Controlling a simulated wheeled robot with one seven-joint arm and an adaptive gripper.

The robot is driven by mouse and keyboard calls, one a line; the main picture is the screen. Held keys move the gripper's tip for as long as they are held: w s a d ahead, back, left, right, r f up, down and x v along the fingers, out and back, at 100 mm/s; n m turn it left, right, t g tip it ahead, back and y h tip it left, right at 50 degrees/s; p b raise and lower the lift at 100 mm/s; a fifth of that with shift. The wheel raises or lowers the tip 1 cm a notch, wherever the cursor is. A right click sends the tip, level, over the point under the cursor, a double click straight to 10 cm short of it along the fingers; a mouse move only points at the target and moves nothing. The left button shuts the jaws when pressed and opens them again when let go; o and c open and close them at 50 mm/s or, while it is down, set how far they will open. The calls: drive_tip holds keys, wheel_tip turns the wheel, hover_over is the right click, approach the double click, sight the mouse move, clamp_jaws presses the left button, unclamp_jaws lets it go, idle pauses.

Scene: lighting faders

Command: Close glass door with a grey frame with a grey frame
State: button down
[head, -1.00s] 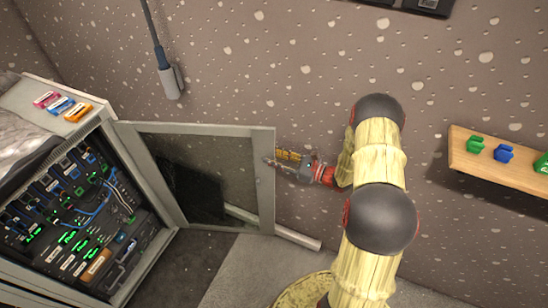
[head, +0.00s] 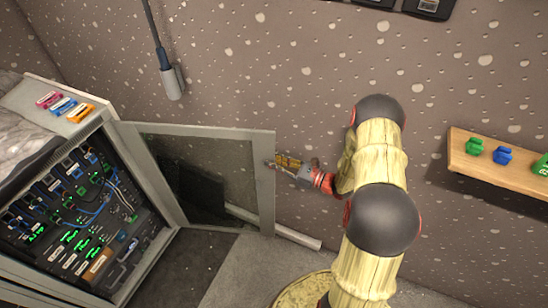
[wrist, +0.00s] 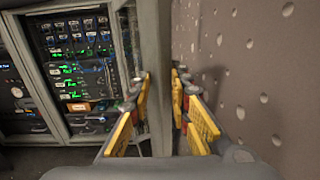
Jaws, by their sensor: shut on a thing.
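The glass door with a grey frame (head: 265,205) stands wide open, swung out from the rack cabinet toward the patterned wall. Its hinge side is at the cabinet's front right edge. My gripper (head: 272,162) is at the free edge of the door, in its upper part. In the wrist view, the yellow-padded fingers of my gripper (wrist: 160,78) lie on both sides of the grey door frame (wrist: 156,40), shut on it. The far finger is partly hidden behind the door in the head view.
The cabinet (head: 105,125) holds lit modules and cables at the left. Coloured clips (head: 65,105) lie on its top. A wooden shelf (head: 500,167) with green and blue clips is on the wall at the right. A cable with a grey end (head: 171,82) hangs by the wall.

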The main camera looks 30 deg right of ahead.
drive_tip(key=shift+m+t+h, duration=0.5)
drive_tip(key=shift+h, duration=0.3)
drive_tip(key=shift+s+a+p, duration=0.45)
drive_tip(key=shift+s+a, duration=0.4)
drive_tip(key=shift+s, duration=0.25)
drive_tip(key=shift+s+a+p, duration=0.45)
drive_tip(key=shift+s+a, duration=0.4)
drive_tip(key=shift+s, duration=0.25)
drive_tip(key=s+a+m+t+h+p, duration=0.1)
drive_tip(key=s+a+h, duration=0.1)
drive_tip(key=s+a, duration=0.3)
drive_tip(key=shift+s+a+m, duration=0.15)
drive_tip(key=shift+s+m, duration=0.05)
drive_tip(key=shift+m, duration=0.1)
drive_tip(key=shift+p, duration=0.3)
